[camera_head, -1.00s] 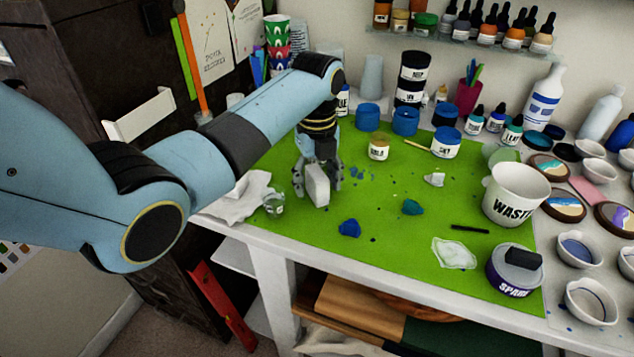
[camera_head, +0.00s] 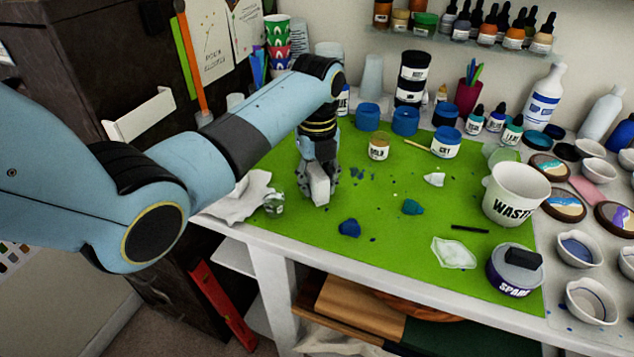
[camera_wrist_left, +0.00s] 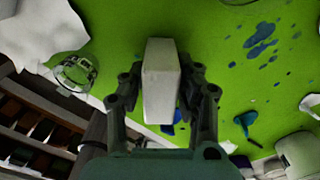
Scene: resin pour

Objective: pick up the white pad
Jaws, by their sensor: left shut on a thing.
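The white pad (camera_head: 320,189) is a small upright block near the left part of the green mat (camera_head: 385,215). My left gripper (camera_head: 318,180) reaches down from above and is shut on the pad, with a finger on each side. In the left wrist view the pad (camera_wrist_left: 161,82) sits between the two fingers of the gripper (camera_wrist_left: 162,92). I cannot tell whether the pad's lower edge touches the mat. My right gripper is not in view.
A clear glass jar (camera_head: 273,204) and a crumpled white cloth (camera_head: 238,198) lie just left of the gripper. Blue clumps (camera_head: 349,228) and teal clumps (camera_head: 413,207) dot the mat. The waste cup (camera_head: 515,194) and spare tub (camera_head: 514,270) stand at the right.

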